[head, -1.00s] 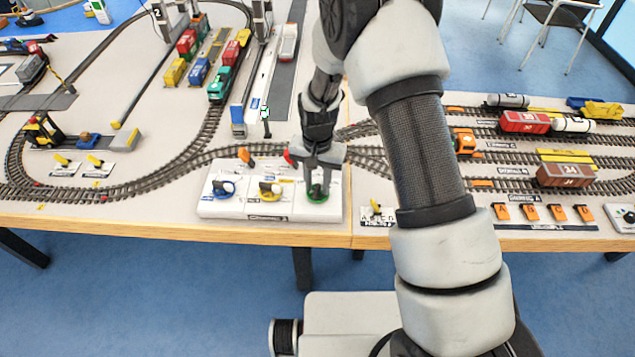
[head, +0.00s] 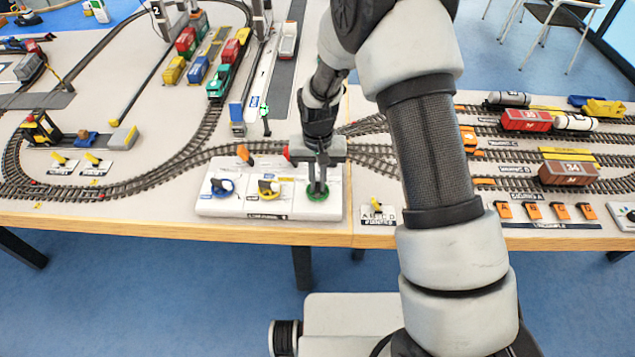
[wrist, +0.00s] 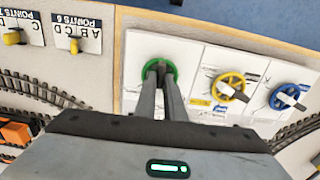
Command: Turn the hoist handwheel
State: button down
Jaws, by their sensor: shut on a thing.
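A white control panel (head: 240,207) near the table's front edge carries three handwheels in a row: blue (head: 222,188), yellow (head: 268,188) and green (head: 317,196). My gripper (head: 317,187) points down at the green handwheel, at the panel's right end. In the wrist view my gripper (wrist: 160,70) has its fingers close together over the middle of the green handwheel (wrist: 173,67), shut on its grip, which they mostly hide. The yellow handwheel (wrist: 228,86) and blue handwheel (wrist: 287,97) stand free to the right there. I cannot read which wheel is labelled hoist.
An orange lever (head: 244,154) and a red part (head: 287,152) are behind the panel. A small lever plate (head: 377,212) is just right of it. Tracks with wagons (head: 568,173) fill the right; container trains (head: 218,84) stand at the back. The table's front edge (head: 150,228) is close.

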jog(key=n+b, duration=0.1)
jog(key=n, duration=0.3)
jog(key=shift+n, duration=0.4)
jog(key=shift+w+n+b, duration=0.1)
jog(key=shift+n+b, duration=0.3)
jog(key=shift+n, duration=2.1)
jog(key=c, duration=1.8)
grip_release()
jog(key=shift+d, duration=0.1)
jog(key=shift+c, duration=0.2)
notch_tip(320, 180, up, 18)
jog(key=p, duration=0.1)
jog(key=shift+f, duration=0.25)
